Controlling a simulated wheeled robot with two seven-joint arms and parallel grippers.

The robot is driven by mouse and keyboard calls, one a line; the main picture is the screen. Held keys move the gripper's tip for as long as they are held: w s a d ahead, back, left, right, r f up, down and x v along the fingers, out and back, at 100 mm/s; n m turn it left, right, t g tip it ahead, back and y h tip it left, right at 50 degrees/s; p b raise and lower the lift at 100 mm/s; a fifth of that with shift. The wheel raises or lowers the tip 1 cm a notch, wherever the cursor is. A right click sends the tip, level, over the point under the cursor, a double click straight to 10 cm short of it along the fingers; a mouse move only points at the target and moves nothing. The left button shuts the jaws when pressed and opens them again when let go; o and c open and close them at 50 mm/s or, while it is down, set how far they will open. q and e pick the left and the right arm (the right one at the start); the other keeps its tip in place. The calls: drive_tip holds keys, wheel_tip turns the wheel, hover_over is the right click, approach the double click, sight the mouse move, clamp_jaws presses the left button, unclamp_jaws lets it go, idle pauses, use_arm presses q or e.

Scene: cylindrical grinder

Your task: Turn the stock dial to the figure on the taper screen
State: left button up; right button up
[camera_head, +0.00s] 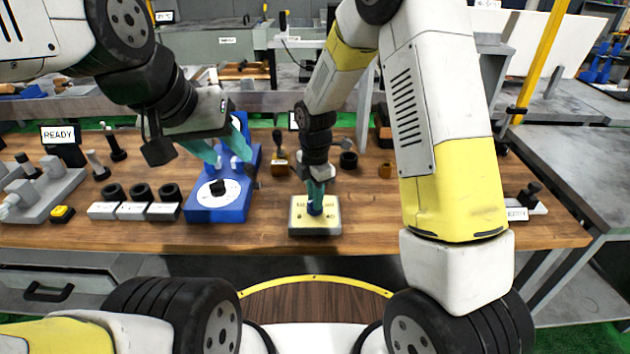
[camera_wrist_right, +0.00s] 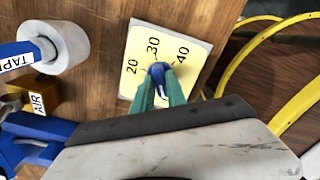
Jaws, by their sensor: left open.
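A yellow dial plate (camera_head: 315,226) with a blue knob (camera_head: 322,206) sits near the front of the table. In the right wrist view the plate (camera_wrist_right: 140,75) carries the figures 20, 30 and 40, and the blue knob (camera_wrist_right: 157,70) points roughly toward 30. My right gripper (camera_head: 316,194) comes down from above, its teal fingers (camera_wrist_right: 160,88) closed around the knob. My left gripper (camera_head: 228,158) is open above a blue fixture (camera_head: 228,210) with a white dial and black knob (camera_head: 217,187). I cannot read a taper screen; one small screen (camera_head: 293,121) is mostly hidden behind my right arm.
A screen reading READY (camera_head: 58,134) stands at the left. Bare wood (camera_head: 370,215) lies right of the dial plate.

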clamp_jaws()
